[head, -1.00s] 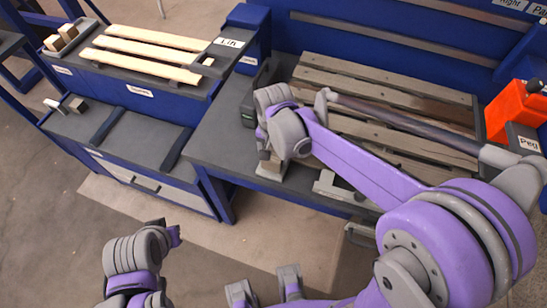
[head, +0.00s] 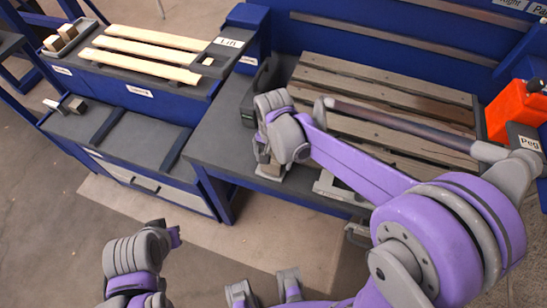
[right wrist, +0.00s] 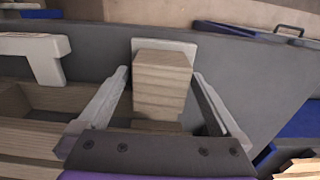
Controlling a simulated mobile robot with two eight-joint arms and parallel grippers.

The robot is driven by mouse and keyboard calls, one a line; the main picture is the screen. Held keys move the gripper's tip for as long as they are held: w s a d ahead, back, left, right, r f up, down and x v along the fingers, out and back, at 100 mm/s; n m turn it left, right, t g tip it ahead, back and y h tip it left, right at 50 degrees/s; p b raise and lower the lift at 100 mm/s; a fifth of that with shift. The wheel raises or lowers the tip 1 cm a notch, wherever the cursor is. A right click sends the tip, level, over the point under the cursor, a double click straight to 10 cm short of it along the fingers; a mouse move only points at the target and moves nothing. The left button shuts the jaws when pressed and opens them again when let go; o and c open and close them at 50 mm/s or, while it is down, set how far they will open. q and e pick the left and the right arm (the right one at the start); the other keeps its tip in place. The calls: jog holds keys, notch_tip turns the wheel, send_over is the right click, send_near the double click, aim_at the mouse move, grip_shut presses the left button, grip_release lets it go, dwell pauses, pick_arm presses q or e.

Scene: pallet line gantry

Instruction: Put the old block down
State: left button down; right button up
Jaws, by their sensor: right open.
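The wooden block (right wrist: 163,82) stands between the two fingers of my right gripper (right wrist: 160,95) in the right wrist view. The gripper is open, with a finger on each side and a gap between each finger and the block. A pale plate shows behind the block, and another wooden piece (right wrist: 157,126) shows below it. In the head view my right gripper (head: 268,166) is low over the front edge of the dark workbench (head: 228,130), and the block is mostly hidden by my wrist. Part of my left arm shows at the lower left, but its fingers cannot be made out.
A slatted wooden pallet (head: 385,90) lies on the bench behind my right arm. A red container (head: 515,110) stands at the right. Pale slats (head: 155,50) lie on the blue unit at the left, with small blocks (head: 60,36) in a tray. The lower left shelf has clear room.

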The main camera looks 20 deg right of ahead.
notch_tip(320, 180, up, 12)
jog(key=p, duration=0.1)
jog(key=s+d+f+n+t, duration=0.2)
jog(key=s+d+f+n, duration=0.1)
jog(key=s, duration=0.4)
jog(key=s+d+f+n+t, duration=0.3)
jog(key=s+f, duration=0.1)
jog(key=s, duration=0.3)
jog(key=shift+s+d+n, duration=0.3)
jog(key=shift+n, duration=0.1)
